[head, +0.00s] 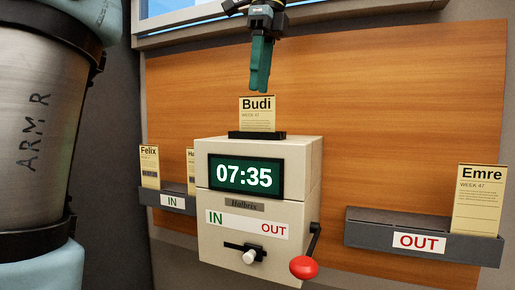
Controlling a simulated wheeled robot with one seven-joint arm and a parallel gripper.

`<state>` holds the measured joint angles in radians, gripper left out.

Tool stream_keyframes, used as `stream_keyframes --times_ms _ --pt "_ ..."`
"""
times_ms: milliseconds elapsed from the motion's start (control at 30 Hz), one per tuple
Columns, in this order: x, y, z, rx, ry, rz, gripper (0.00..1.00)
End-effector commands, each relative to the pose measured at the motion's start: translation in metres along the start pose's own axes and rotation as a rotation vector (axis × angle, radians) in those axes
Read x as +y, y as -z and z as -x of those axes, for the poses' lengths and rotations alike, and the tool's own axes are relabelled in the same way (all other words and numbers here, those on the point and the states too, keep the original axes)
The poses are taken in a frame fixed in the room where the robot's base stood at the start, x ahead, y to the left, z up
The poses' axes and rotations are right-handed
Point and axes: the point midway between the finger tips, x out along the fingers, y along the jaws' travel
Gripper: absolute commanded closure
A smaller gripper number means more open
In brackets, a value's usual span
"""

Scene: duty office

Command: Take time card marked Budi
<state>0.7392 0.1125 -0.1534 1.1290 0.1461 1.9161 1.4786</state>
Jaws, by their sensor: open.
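The time card marked Budi (257,116) stands upright in the dark slot (257,135) on top of the beige time clock (312,165). The card is cream with dark print and reads "WEEK 47" below the name. My gripper (259,88) points down just above the card, its green fingers near the card's top edge in the picture. The fingers overlap each other from this side, so the gap between them barely shows. No card is seen between them. The depth between fingertips and card is hard to judge.
The IN rack (172,202) at left holds a Felix card (149,167) and another card (190,171) partly hidden by the clock. The OUT rack (370,234) at right holds an Emre card (478,200). A red-knobbed lever (304,267) sticks out from the clock's right side.

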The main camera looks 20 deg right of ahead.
Motion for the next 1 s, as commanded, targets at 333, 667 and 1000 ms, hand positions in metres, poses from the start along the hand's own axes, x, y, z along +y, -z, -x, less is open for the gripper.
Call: stream_keyframes --times_ms 333,667,1000 --pt "0.001 0.001 -0.029 0.0 -0.002 0.001 0.6" --pt "0.001 0.001 -0.058 0.002 0.001 0.002 0.6" --pt "0.001 0.001 -0.058 0.001 0.001 0.001 0.78"
